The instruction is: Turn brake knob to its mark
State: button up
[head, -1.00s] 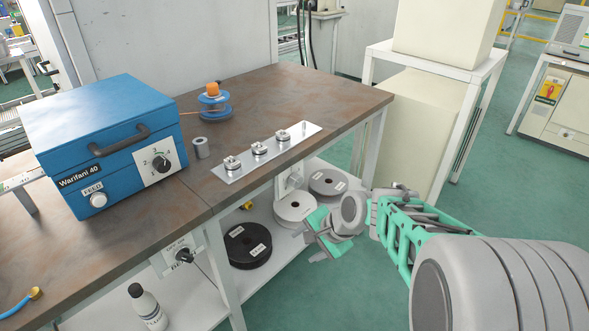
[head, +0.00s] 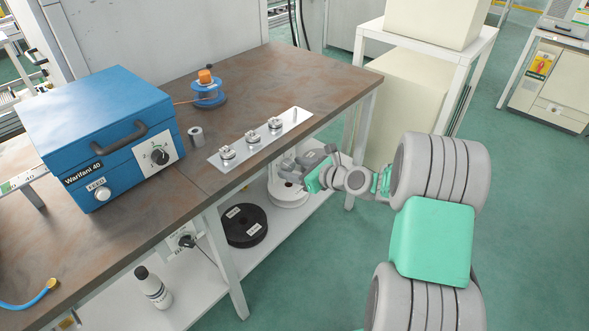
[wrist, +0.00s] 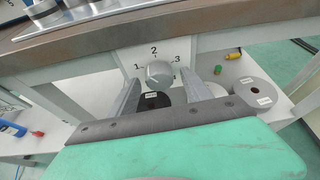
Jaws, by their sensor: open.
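A round grey knob (wrist: 159,74) sits on a white panel (wrist: 190,52) under the table edge, with the marks 1, 2 and 3 around it. I cannot clearly tell which mark it points to. My gripper (wrist: 163,88) is open, with one finger to each side of the knob's lower part in the wrist view; contact cannot be made out. In the head view my gripper (head: 308,178) is in front of this panel and mostly hides the knob.
A blue box (head: 95,135) with its own numbered dial (head: 159,156) stands on the table (head: 245,75). A metal plate with several clamps (head: 225,165) lies near its front edge. Another knob panel (head: 183,241) is lower left. Spools (head: 244,225) and a bottle (head: 150,285) stand on the shelf below.

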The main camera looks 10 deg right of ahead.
grip_shut()
dwell(0.6)
